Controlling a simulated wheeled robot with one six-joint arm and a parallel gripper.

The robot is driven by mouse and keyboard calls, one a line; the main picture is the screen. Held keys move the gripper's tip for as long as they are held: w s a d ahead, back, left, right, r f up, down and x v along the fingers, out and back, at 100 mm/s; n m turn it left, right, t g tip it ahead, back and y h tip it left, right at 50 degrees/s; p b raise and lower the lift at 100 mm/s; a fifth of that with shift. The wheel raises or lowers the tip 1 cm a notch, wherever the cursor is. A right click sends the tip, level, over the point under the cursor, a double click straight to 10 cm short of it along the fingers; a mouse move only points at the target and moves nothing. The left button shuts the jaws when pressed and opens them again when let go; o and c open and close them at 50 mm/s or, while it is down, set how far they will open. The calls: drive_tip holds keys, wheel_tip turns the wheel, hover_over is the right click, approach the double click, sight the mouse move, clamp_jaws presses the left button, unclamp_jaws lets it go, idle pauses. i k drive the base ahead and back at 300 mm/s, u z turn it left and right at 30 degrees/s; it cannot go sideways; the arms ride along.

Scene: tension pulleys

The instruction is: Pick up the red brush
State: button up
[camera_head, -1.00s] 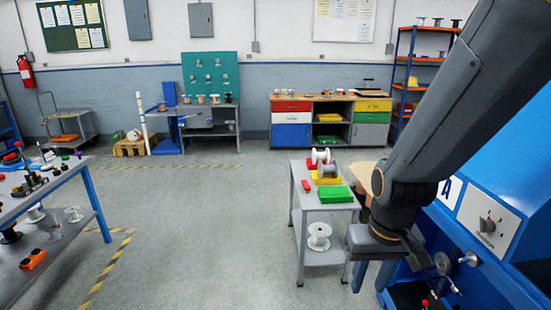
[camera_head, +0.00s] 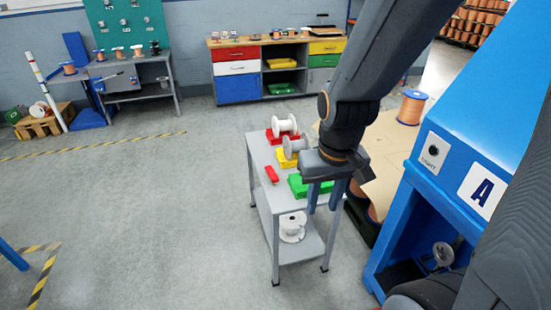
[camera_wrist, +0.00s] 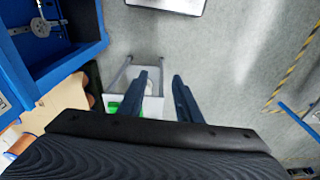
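A small red object (camera_head: 272,174), which looks like the brush, lies on the left edge of the grey trolley's top (camera_head: 262,153) in the head view. My gripper (camera_head: 324,209) points down at the trolley's front right, to the right of the red object and apart from it. Its two fingers are spread with nothing between them. In the wrist view the open gripper (camera_wrist: 160,78) is above part of the trolley (camera_wrist: 153,106), and the red object is not visible there.
Green (camera_head: 297,187), yellow (camera_head: 282,158) and red bins and white spools (camera_head: 285,125) stand on the trolley. Another spool (camera_head: 292,228) sits on its lower shelf. A blue machine (camera_head: 455,170) stands at the right. The floor on the left is clear.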

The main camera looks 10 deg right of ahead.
sight(274, 178)
drive_tip(key=z, duration=0.15)
drive_tip(key=i, duration=0.85)
drive_tip(key=z, duration=0.2)
